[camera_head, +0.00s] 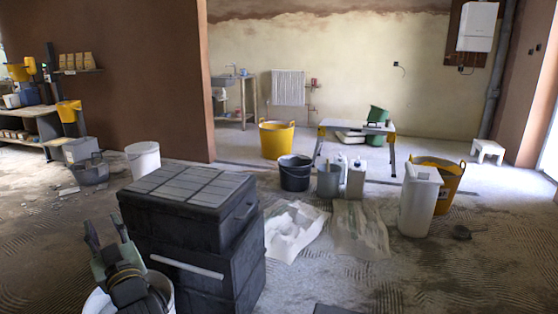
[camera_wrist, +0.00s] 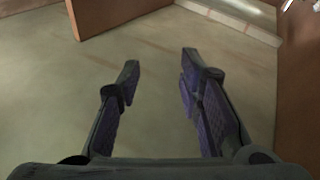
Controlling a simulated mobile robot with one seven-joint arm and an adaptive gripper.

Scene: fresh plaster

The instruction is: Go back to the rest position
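My gripper (camera_head: 104,228) is at the lower left of the head view, with its two fingers apart and pointing up. It is to the left of the black lidded boxes. In the wrist view my gripper (camera_wrist: 160,68) is open, with nothing between its fingers. A pale, blurred surface shows beyond the fingertips.
Stacked black boxes (camera_head: 190,208) stand close to the right of my gripper. A white bucket (camera_head: 160,280) is partly hidden behind my arm. Another white bucket (camera_head: 143,160), a black bucket (camera_head: 295,174) and a white canister (camera_head: 418,200) stand farther off. Bare floor (camera_head: 40,245) lies left.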

